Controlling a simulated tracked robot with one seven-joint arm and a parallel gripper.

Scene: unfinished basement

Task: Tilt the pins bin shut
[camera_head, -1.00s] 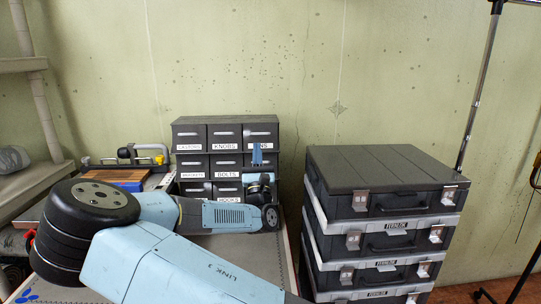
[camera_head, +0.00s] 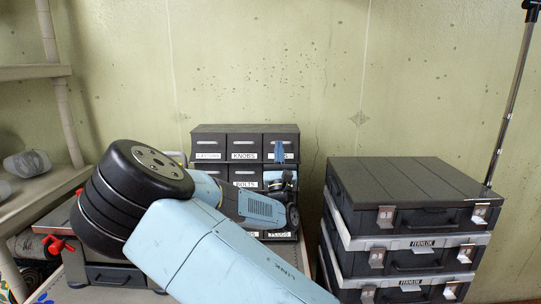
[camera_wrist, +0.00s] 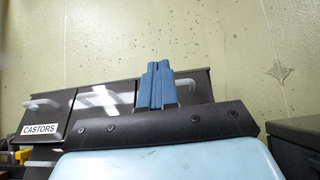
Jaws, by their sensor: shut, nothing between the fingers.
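A dark grey bin cabinet (camera_head: 246,129) stands against the wall, with rows of labelled tilt bins. The pins bin (camera_head: 291,145) is the top right one; its label is mostly covered by my gripper's fingers. My gripper (camera_head: 280,151) is shut and empty, its blue fingers pointing up in front of that bin. In the wrist view the blue fingers (camera_wrist: 155,84) stand side by side before the cabinet's right part, and the pins bin is largely hidden behind them. I cannot tell whether the fingers touch the bin, nor how far it is tilted.
The castors bin (camera_head: 208,142) and knobs bin (camera_head: 244,142) are left of the pins bin. My arm hides much of the lower rows. A stack of dark cases (camera_head: 408,190) stands close on the right. A shelf (camera_head: 30,72) is at the left. The wall is behind.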

